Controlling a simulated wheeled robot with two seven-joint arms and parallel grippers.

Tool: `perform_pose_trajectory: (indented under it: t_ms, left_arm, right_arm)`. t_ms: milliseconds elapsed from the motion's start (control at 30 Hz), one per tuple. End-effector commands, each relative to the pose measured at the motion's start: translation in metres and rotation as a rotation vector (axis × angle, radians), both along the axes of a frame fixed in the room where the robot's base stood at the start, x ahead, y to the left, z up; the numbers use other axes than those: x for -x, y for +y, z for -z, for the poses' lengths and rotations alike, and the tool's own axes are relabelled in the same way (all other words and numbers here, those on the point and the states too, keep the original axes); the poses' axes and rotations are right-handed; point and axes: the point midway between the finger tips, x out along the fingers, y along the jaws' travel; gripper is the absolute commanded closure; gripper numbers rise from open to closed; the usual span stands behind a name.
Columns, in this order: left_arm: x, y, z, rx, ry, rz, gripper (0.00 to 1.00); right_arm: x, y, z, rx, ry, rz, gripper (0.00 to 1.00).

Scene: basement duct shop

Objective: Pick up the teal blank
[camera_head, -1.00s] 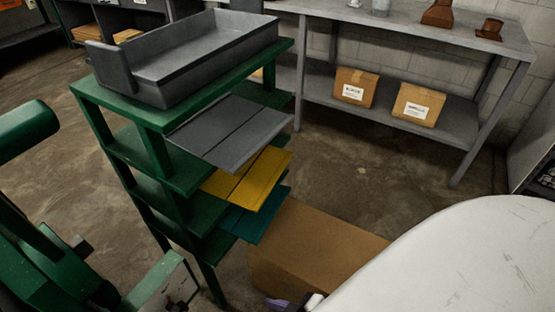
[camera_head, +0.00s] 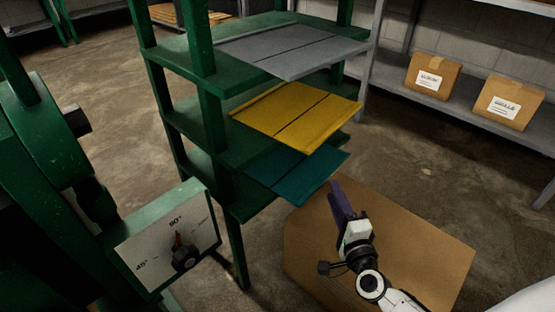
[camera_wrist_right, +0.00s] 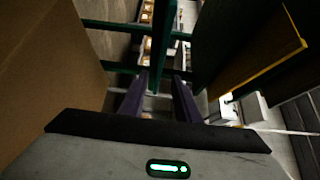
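The teal blank (camera_head: 298,175) lies on the lowest visible shelf of the green rack, its front part sticking out past the shelf. My right gripper (camera_head: 340,197) is just in front of and a little below its front right corner, apart from it, above a cardboard box. In the right wrist view the two purple fingers (camera_wrist_right: 160,92) stand apart with nothing between them. A dark panel (camera_wrist_right: 228,45) is right of them there, too dark to name its colour. My left gripper is out of view.
The yellow blank (camera_head: 297,115) and grey blank (camera_head: 293,48) stick out on shelves above. The cardboard box (camera_head: 410,235) stands below my right gripper. A green machine with an angle dial (camera_head: 170,240) is at the left. Two labelled boxes sit on a grey shelf at the back right.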

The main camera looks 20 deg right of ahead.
Motion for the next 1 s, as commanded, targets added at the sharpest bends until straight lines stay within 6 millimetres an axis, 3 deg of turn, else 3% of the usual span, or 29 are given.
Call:
perform_pose_trajectory:
  t_ms: [100,367,600,933,1000]
  left_arm:
    - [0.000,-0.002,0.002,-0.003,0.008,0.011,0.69]
    - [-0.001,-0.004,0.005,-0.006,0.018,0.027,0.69]
    - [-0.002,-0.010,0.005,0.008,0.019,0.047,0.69]
    - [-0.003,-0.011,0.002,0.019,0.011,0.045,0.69]
    - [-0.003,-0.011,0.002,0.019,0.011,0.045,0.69]
  right_arm:
    - [-0.020,-0.004,0.000,0.001,-0.002,0.000,0.70]
    - [-0.041,-0.008,0.000,0.003,0.000,-0.002,0.70]
    - [-0.076,-0.012,0.001,0.005,-0.001,-0.003,0.70]
    - [-0.084,-0.014,0.000,0.005,0.002,-0.005,0.70]
    - [-0.084,-0.014,0.000,0.005,0.002,-0.004,0.80]
